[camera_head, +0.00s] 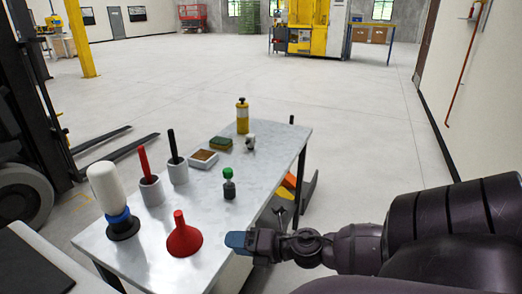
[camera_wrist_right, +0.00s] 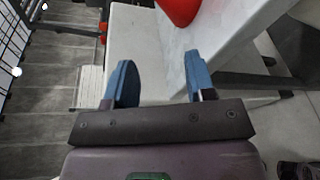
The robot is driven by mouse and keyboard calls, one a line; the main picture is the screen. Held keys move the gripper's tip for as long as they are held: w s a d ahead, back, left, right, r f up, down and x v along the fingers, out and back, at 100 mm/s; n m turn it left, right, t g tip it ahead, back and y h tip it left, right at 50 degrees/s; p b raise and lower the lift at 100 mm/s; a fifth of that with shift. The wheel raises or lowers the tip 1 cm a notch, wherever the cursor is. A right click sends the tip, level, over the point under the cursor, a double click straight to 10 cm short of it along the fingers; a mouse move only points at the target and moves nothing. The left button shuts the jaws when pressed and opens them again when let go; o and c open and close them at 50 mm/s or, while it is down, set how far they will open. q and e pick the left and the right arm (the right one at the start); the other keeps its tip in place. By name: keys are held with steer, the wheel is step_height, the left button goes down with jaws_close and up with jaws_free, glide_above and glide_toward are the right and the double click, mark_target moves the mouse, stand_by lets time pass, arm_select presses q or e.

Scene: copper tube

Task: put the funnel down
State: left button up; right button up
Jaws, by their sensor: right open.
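The red funnel (camera_head: 183,240) stands on the near part of the grey table (camera_head: 150,262), wide end down and narrow end up. Part of it also shows at the top edge of the right wrist view (camera_wrist_right: 181,8). My right gripper (camera_head: 238,241) is beside the table's right edge, to the right of the funnel and apart from it. In the right wrist view its blue fingers (camera_wrist_right: 161,75) are spread with nothing between them. My left gripper is not in view.
Left of the funnel stands a white bottle with a blue band (camera_head: 106,190). Behind are holders with a red handle (camera_head: 144,160) and a black handle (camera_head: 174,148), a green-capped bottle (camera_head: 229,185), a sponge (camera_head: 221,143) and a yellow canister (camera_head: 242,117). Bare tabletop surrounds the funnel.

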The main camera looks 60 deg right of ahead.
steer(key=s+a+f+m+g+h, duration=0.2)
steer(key=s+a+f+m, duration=0.4)
steer(key=m, duration=0.6)
steer(key=s+a+f+m+g+h, duration=0.2)
steer(key=s+a+f+m, duration=0.5)
steer(key=m, duration=0.5)
step_height(320, 180, down, 3)
steer(key=shift+s+r+m+g, duration=0.1)
steer(key=shift+s+m+g, duration=0.35)
steer(key=shift+g, duration=0.25)
